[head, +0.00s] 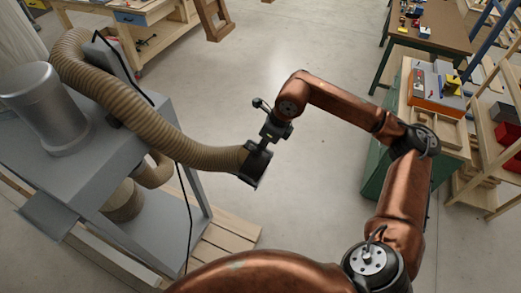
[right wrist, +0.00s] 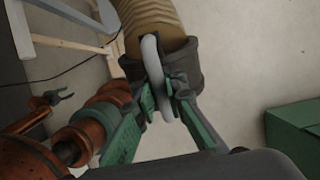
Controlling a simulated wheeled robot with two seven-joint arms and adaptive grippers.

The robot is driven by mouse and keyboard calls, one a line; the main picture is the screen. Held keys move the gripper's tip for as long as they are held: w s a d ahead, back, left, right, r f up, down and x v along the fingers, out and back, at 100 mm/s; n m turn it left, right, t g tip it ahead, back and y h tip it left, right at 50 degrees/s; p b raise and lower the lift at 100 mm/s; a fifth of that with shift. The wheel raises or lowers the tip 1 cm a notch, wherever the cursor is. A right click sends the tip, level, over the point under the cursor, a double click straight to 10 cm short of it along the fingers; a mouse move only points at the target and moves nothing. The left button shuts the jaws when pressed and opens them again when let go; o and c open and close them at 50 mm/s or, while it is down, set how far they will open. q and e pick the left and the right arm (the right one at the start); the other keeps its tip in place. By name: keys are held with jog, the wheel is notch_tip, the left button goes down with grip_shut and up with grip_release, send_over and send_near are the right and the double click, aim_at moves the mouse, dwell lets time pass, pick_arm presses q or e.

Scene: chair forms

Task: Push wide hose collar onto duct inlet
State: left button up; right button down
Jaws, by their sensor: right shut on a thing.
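The wide hose collar (head: 256,167) is a dark cuff on the end of a tan ribbed hose (head: 140,105). It hangs in the air, clear of the grey bench. My right gripper (head: 262,146) is at the collar. In the right wrist view its green-and-dark fingers (right wrist: 164,105) are shut on a pale grey loop (right wrist: 152,70) at the side of the collar (right wrist: 184,62). A small dark claw (right wrist: 52,97), apparently my left gripper, has its fingers apart and empty in that view. I cannot identify the duct inlet with certainty; a grey metal cylinder (head: 45,105) stands on the bench.
The grey bench (head: 125,160) fills the left, with a dark cable (head: 187,215) hanging beside it and wooden boards (head: 225,245) on the floor. A green cabinet (head: 378,150) and shelves stand right. The middle floor is clear.

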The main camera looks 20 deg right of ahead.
jog(key=shift+r+p, duration=0.9)
jog(key=shift+r, duration=1.35)
jog(key=shift+a+f, duration=0.1)
